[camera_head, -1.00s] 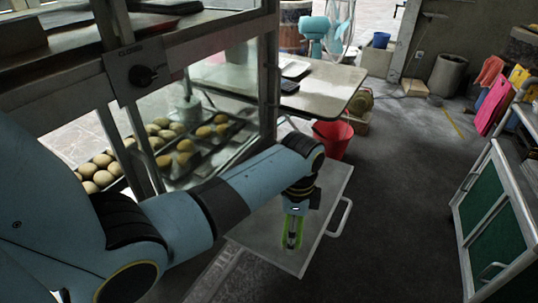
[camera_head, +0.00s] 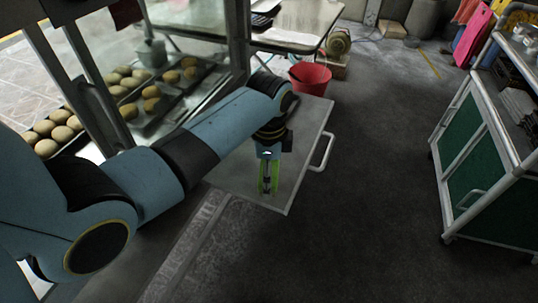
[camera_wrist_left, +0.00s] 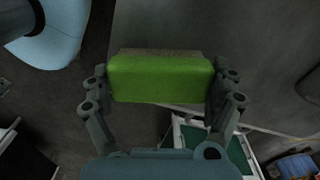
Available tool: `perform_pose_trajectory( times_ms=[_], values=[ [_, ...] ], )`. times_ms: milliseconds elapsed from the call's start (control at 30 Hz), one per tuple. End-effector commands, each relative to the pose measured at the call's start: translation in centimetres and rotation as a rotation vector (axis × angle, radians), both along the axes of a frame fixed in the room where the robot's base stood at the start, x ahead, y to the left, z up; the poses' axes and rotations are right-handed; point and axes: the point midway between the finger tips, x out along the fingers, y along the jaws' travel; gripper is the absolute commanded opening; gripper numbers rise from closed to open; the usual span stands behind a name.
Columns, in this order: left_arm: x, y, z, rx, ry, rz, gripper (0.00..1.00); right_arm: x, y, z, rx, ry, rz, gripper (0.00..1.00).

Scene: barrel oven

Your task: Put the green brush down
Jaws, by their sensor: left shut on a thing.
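My left gripper (camera_head: 268,186) points down over the grey flat panel with a handle (camera_head: 303,140). It is shut on the green brush (camera_wrist_left: 160,78), whose green edges show between and beside the fingers in the head view. In the left wrist view the brush is a bright green block with a darker, rough strip along its far side. A finger of the gripper (camera_wrist_left: 160,88) presses at each end of it. I cannot tell whether the brush touches the panel. My right gripper is not in view.
A glass-sided oven or cabinet with trays of round buns (camera_head: 150,104) stands at the left. A red bucket (camera_head: 310,78) is behind the panel. A green-doored metal cart (camera_head: 480,150) stands at the right. The floor between panel and cart is clear.

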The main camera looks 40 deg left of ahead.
Motion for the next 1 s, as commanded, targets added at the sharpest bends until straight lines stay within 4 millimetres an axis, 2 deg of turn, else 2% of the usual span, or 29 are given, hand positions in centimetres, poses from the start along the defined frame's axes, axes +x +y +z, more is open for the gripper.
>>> perform_pose_trajectory(
  times_ms=[100, 367, 467, 567, 800, 1000],
  values=[
    [0.0, 0.0, -0.1, 0.000, 0.000, 0.000, 1.00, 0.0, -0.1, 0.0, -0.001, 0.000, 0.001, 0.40],
    [0.0, 0.0, 0.0, 0.000, 0.000, 0.000, 1.00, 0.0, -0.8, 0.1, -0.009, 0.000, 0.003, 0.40],
    [0.0, 0.0, 0.8, 0.000, 0.000, 0.000, 1.00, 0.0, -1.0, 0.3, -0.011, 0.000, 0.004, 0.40],
    [0.1, 0.0, 2.5, 0.000, -0.002, 0.000, 1.00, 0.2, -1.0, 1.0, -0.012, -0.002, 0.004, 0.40],
    [0.1, 0.1, 8.1, 0.001, -0.004, 0.000, 1.00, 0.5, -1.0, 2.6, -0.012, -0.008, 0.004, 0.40],
    [0.1, 0.1, 11.3, 0.001, -0.001, 0.000, 1.00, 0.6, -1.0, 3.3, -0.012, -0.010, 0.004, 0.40]
  ],
)
